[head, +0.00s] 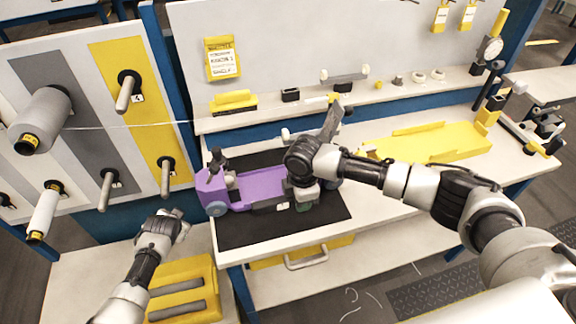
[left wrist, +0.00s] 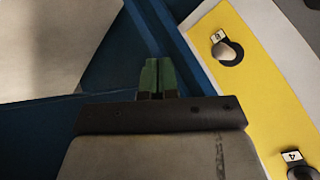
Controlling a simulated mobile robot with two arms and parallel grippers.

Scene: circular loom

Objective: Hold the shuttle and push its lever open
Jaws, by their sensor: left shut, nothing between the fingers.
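The purple shuttle (head: 256,189) lies on a black mat (head: 285,236) on the workbench in the head view. A dark upright fitting (head: 216,163) stands at its left end. I cannot make out which part is the lever. My right gripper (head: 303,194) is lowered over the shuttle's right end and covers part of it. My left gripper (head: 181,221) is to the left of the bench, apart from the shuttle, shut and empty. Its green fingertips (left wrist: 158,76) are together in the left wrist view. The shuttle is not in that view.
A panel with spools and pegs (head: 128,90) stands at the left. A yellow tray (head: 425,143) lies on the bench to the right. A shelf (head: 390,92) with small parts runs behind. A yellow box (head: 185,268) sits low beneath my left gripper.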

